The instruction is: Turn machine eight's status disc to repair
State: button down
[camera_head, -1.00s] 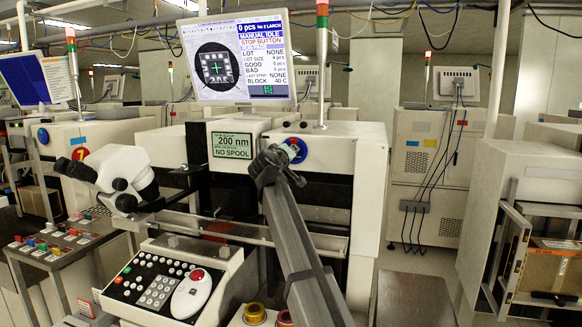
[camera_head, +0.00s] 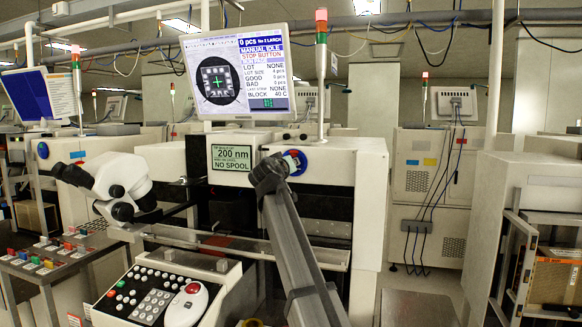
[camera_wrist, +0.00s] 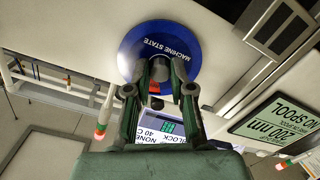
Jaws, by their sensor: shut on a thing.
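The status disc is blue with white "MACHINE STATE" lettering on its rim; in the wrist view the disc (camera_wrist: 140,42) sits on the machine's pale face, with its lettering upside down. My gripper (camera_wrist: 161,68) is at the disc's middle, with both fingers closed in on its centre part. A small red patch shows between the fingers below. The fingers hide most of the disc's centre, so I cannot read its setting. In the head view the disc (camera_head: 300,160) shows partly behind my gripper (camera_head: 276,170), with blue, white and red visible.
A monitor (camera_head: 240,75) stands above the machine, with a signal tower (camera_head: 321,65) beside it. A "200 nm NO SPOOL" panel (camera_head: 232,158) is left of the disc. A microscope (camera_head: 120,185) and a keypad console (camera_head: 160,290) are at the lower left.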

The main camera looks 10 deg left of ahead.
jog(key=c, duration=1)
grip_release()
jog(key=s, duration=0.4)
jog(key=s+a, duration=0.1)
jog(key=s, duration=0.3)
jog(key=s+a, duration=0.1)
jog(key=s, duration=0.2)
jog(key=shift+s+a+r, duration=0.15)
jog(key=shift+s+r, duration=0.1)
jog(key=shift+s, duration=0.15)
